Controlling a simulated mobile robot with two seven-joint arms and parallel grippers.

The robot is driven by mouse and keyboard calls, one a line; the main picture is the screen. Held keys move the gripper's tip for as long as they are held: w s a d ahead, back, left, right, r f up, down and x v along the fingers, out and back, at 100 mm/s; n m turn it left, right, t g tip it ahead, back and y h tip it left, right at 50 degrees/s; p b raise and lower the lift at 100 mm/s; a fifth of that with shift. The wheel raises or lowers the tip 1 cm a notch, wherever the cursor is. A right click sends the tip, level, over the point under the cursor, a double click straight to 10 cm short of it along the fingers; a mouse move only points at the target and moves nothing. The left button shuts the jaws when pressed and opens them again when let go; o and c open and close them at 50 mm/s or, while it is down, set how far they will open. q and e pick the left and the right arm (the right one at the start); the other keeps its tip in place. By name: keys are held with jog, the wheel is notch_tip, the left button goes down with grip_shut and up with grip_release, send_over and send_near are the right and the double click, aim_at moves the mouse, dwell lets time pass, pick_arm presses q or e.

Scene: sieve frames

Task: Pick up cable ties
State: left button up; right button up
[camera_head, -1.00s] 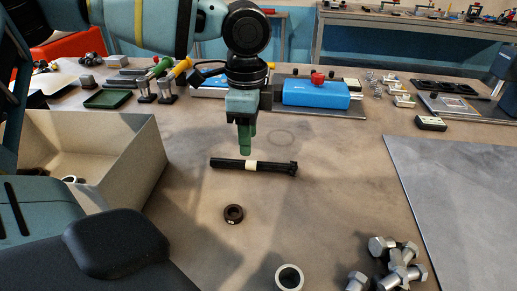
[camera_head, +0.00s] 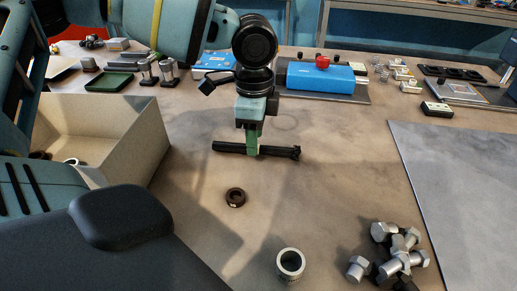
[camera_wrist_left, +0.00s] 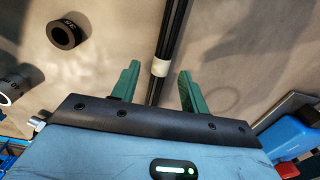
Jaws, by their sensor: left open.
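The cable ties (camera_head: 228,148) are a black bundle with a pale band round the middle, lying on the table in the head view. My left gripper (camera_head: 254,151) is over the middle of the bundle, pointing down, and hides the band there. In the left wrist view the bundle (camera_wrist_left: 171,33) runs between the two green fingers of the left gripper (camera_wrist_left: 158,84), with the pale band near the fingertips. The fingers are apart, with a gap on both sides of the bundle. My right gripper is not in view.
A dark ring (camera_head: 235,197) and a metal ring (camera_head: 290,263) lie nearer. Several bolts (camera_head: 399,257) lie at lower right beside a grey mat (camera_head: 468,180). A beige bin (camera_head: 130,135) stands at left. A blue box (camera_head: 320,76) is behind the gripper.

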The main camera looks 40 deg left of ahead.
pick_arm(q)
notch_tip(320, 180, down, 2)
jog(key=shift+f, duration=0.15)
grip_shut()
dwell(0.3)
notch_tip(320, 180, up, 10)
jog(key=shift+p, duration=0.3)
